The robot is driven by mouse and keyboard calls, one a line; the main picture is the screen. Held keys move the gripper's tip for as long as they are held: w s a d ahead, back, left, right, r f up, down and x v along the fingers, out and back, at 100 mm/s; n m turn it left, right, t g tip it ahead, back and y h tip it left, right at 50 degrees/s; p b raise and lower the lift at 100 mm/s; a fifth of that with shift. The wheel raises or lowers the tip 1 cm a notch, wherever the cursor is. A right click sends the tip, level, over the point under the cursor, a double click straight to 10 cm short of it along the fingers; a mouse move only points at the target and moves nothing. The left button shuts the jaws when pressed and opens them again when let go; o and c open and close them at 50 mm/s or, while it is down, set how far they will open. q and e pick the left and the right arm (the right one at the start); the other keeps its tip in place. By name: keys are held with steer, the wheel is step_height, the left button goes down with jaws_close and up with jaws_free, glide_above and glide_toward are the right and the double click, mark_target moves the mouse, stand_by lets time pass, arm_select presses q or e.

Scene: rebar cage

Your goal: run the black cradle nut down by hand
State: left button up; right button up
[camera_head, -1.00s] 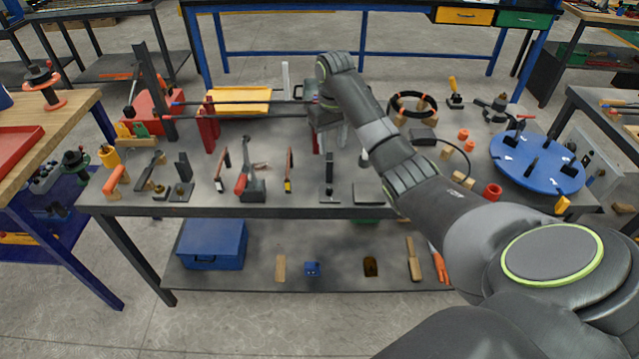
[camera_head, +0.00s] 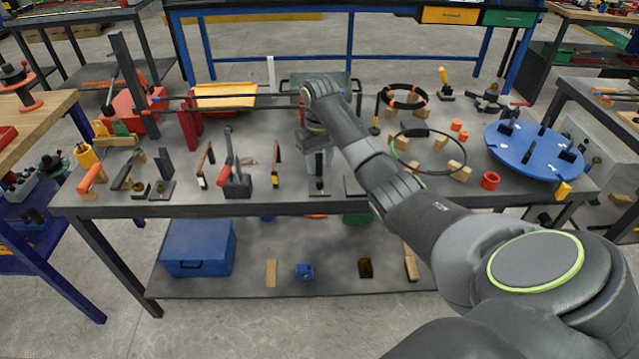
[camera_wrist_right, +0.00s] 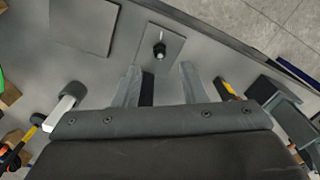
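A small black nut-like part on an upright stud (camera_wrist_right: 160,50) stands on a square grey plate (camera_wrist_right: 172,36) in the right wrist view. In the head view it is a dark upright piece (camera_head: 319,184) near the table's front edge. My right gripper (camera_wrist_right: 159,78) is open, its two fingers apart and nothing held between them. In the wrist view the stud shows just beyond the fingertips, roughly centred between them. In the head view the right gripper (camera_head: 316,155) hangs just behind and above the piece. Any contact and the nut's thread cannot be made out. My left gripper is not in view.
A flat dark plate (camera_wrist_right: 84,24) lies beside the stud's plate. A yellow-and-black tool (camera_head: 276,160) and a black clamp-like stand (camera_head: 238,182) are to the left. A cable loop (camera_head: 428,172) with wooden blocks and a blue round disc (camera_head: 535,150) are to the right.

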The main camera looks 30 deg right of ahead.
mark_target(320, 182)
step_height(320, 182, down, 6)
steer(key=shift+c, duration=0.2)
jaws_close()
